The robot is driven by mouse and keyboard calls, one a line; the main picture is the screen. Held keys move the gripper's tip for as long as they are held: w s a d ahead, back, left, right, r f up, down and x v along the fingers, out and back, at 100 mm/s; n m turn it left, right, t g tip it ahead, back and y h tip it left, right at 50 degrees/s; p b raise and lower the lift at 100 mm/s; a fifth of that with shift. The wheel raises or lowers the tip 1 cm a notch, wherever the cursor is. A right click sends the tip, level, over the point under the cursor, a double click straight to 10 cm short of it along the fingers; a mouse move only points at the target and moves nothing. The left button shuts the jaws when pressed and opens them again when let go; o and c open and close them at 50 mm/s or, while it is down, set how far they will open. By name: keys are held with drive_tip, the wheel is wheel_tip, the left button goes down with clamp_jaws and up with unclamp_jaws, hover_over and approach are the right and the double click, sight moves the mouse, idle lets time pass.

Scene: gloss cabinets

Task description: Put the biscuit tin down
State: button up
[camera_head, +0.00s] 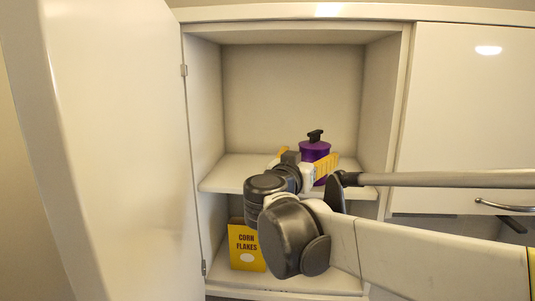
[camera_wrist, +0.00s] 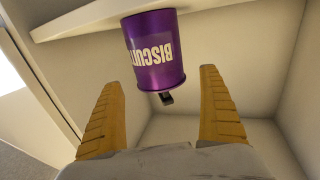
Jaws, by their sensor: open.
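The purple biscuit tin (camera_head: 315,150), with a dark knob on its lid, stands upright on the middle shelf (camera_head: 225,176) of the open cabinet. In the wrist view the tin (camera_wrist: 155,50) appears upside down, its white lettering partly readable as "BISCUIT". My gripper (camera_head: 304,160) is at the shelf, in front of the tin. Its two yellow fingers are spread wide. In the wrist view the open gripper (camera_wrist: 162,80) has clear gaps between both fingers and the tin, and holds nothing. My gripper and arm hide part of the tin in the head view.
A yellow corn flakes box (camera_head: 246,247) stands on the lower shelf, partly behind my arm. The open cabinet door (camera_head: 115,150) fills the left. A closed door (camera_head: 470,110) is on the right. The shelf is otherwise clear where visible.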

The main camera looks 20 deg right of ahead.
drive_tip(key=v, duration=0.7)
drive_tip(key=s+d+f+n+g+y, duration=0.1)
drive_tip(key=s+d+f+g+y, duration=0.1)
drive_tip(key=s+f, duration=0.35)
drive_tip(key=s+d+f+n+g+y, duration=0.2)
drive_tip(key=s+f+g, duration=0.1)
drive_tip(key=f, duration=0.6)
drive_tip(key=s+a+f+n+g+y, duration=0.1)
drive_tip(key=s+a+f+n+y, duration=0.4)
drive_tip(key=s+a+f+y, duration=0.2)
drive_tip(key=s+a+f, duration=0.2)
drive_tip(key=s+f, duration=0.2)
drive_tip(key=f, duration=0.2)
drive_tip(key=shift+y+b, duration=0.4)
drive_tip(key=shift+w, duration=0.1)
